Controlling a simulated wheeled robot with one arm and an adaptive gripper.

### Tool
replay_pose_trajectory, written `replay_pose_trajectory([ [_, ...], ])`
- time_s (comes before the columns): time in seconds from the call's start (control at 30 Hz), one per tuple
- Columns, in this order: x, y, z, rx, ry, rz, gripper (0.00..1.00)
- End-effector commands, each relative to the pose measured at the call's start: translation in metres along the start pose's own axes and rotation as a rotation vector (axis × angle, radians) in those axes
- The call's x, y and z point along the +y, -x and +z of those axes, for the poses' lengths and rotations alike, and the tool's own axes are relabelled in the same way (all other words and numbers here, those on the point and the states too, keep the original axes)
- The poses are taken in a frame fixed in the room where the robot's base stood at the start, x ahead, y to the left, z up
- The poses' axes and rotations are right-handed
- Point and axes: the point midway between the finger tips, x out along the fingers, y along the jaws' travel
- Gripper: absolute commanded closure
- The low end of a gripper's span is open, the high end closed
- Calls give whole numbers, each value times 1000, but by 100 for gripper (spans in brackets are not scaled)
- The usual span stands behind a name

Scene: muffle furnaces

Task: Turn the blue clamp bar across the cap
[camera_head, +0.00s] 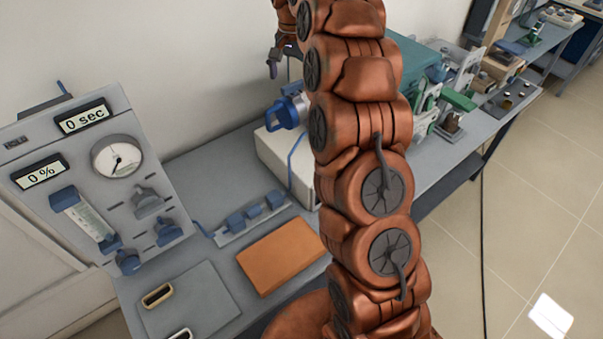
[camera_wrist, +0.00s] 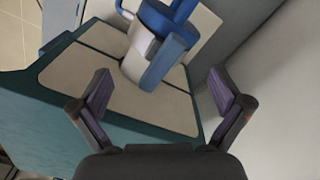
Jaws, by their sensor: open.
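In the wrist view, a blue clamp bar (camera_wrist: 164,62) stands out in front of a pale cylinder (camera_wrist: 137,50) with a blue cap (camera_wrist: 160,15) on top, which runs off the top edge. My gripper (camera_wrist: 163,88) is open and empty. Its two dark fingers are spread to either side of and below the bar, and no contact shows. In the head view, my gripper (camera_head: 276,62) shows only in part at the top, beside my arm. A blue fitting (camera_head: 285,112) shows below it, partly hidden by my arm; I cannot tell if it is the same one.
In the wrist view, pale panels edged in teal (camera_wrist: 90,90) lie beneath the cylinder, with a pale wall at right. In the head view, a control panel (camera_head: 90,180) stands left, an orange pad (camera_head: 281,256) lies on the bench, and a teal machine (camera_head: 415,65) stands behind my arm.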

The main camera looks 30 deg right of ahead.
Motion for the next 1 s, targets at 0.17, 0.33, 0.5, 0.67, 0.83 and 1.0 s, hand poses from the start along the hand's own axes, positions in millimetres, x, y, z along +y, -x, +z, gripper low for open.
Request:
replay_pose_trajectory([
  [0.17,-1,12,-1,5,0,-4,0],
  [0.33,-1,26,-1,3,1,-3,0],
  [0.5,0,39,0,0,2,-1,0],
  [0.67,0,52,-1,3,1,-3,0],
  [0.83,0,61,0,0,2,0,0],
  [1.0,0,70,-1,4,2,-3,0],
])
